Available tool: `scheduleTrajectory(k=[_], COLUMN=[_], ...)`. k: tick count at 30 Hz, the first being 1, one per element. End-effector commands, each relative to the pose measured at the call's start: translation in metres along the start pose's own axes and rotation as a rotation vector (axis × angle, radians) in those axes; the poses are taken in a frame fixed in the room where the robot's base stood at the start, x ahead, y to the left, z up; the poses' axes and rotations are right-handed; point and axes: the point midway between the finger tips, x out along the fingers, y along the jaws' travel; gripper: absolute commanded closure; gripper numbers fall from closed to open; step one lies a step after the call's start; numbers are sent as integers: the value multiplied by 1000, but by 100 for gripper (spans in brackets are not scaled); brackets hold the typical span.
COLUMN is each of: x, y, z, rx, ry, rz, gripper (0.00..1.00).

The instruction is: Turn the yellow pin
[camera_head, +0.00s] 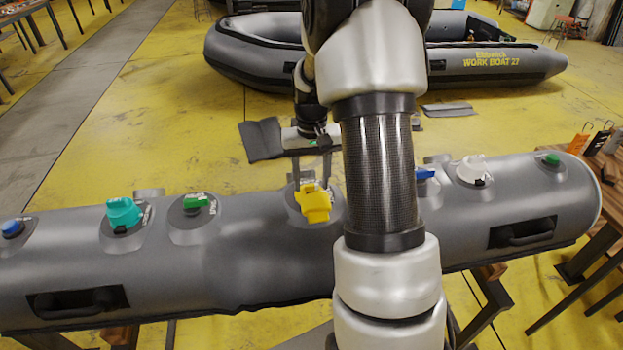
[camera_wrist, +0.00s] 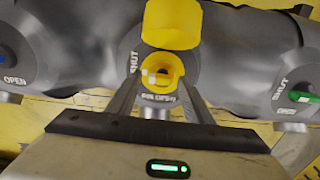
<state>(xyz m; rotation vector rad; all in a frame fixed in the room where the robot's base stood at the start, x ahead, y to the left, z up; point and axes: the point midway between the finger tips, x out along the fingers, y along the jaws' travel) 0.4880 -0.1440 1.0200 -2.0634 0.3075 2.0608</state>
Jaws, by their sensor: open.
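The yellow pin (camera_head: 313,203) sits on a round grey base on the long grey inflatable tube (camera_head: 260,238). In the wrist view the yellow pin (camera_wrist: 172,25) has a wide top and a ring-shaped lower part, with "SHUT" on the base to its left and "OPEN" below it. My gripper (camera_head: 311,182) is open at the pin. In the wrist view the fingers of my gripper (camera_wrist: 158,95) stand on either side of the pin's lower ring. I cannot tell whether they touch it.
A grey boat (camera_head: 500,65) lies behind. A wooden table (camera_head: 606,180) stands at right.

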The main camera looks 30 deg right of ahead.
Motion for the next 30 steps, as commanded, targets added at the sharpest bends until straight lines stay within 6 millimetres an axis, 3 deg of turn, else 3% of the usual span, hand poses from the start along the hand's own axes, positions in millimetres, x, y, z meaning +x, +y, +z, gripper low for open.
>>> scheduleTrajectory(k=[4, 8, 21, 30], x=[-4, -20, -126, -169], y=[0, 0, 0, 0], z=[0, -1, -1, -1], rx=[-1, -1, -1, 0], ry=[0, 3, 5, 2], rz=[0, 0, 0, 0], gripper=[54, 54, 54, 54])
